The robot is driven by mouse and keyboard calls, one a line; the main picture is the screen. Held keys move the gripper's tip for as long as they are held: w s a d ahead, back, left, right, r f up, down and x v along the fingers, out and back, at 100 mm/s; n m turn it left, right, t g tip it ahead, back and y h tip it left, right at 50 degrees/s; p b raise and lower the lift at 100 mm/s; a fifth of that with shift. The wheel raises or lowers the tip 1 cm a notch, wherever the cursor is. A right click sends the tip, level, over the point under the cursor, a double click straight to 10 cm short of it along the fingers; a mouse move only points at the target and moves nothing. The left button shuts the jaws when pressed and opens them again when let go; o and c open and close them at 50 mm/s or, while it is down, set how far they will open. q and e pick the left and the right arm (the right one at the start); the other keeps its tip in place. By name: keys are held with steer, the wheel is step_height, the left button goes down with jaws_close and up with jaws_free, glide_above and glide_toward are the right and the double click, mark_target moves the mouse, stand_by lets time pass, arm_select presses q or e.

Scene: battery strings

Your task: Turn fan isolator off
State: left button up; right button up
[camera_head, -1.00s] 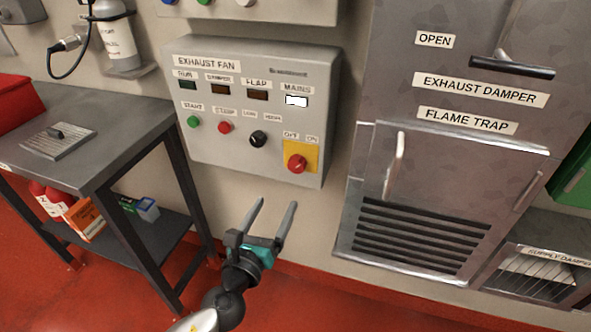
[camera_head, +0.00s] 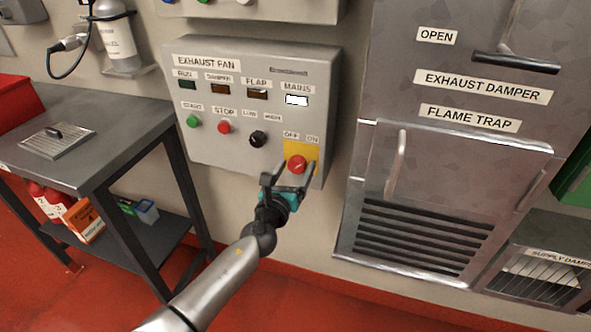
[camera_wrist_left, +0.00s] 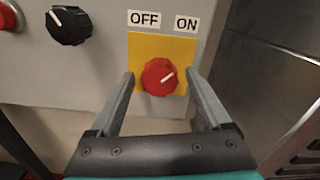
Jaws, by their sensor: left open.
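The fan isolator is a red rotary knob (camera_head: 296,164) on a yellow plate (camera_head: 291,149) at the lower right of the grey exhaust fan panel (camera_head: 235,150). The labels OFF and ON sit above it. In the left wrist view the knob (camera_wrist_left: 160,77) has a white mark pointing up and right, toward ON. My left gripper (camera_head: 294,170) is open, with its fingers on either side of the knob. In the wrist view gaps show between the fingers and the knob, so it is not gripped. My right gripper is not in view.
A black selector knob (camera_head: 258,139), a red stop button (camera_head: 224,127) and a green start button (camera_head: 193,121) are left of the isolator. The MAINS lamp (camera_head: 296,100) is lit white. A steel flame trap cabinet (camera_head: 455,170) stands right; a steel table (camera_head: 75,150) stands left.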

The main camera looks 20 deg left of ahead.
arm_select(q)
steer(key=shift+w, duration=0.25)
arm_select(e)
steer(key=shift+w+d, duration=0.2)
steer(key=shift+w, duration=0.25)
arm_select(q)
steer(key=shift+c, duration=0.3)
steer(key=c, duration=0.7)
jaws_close()
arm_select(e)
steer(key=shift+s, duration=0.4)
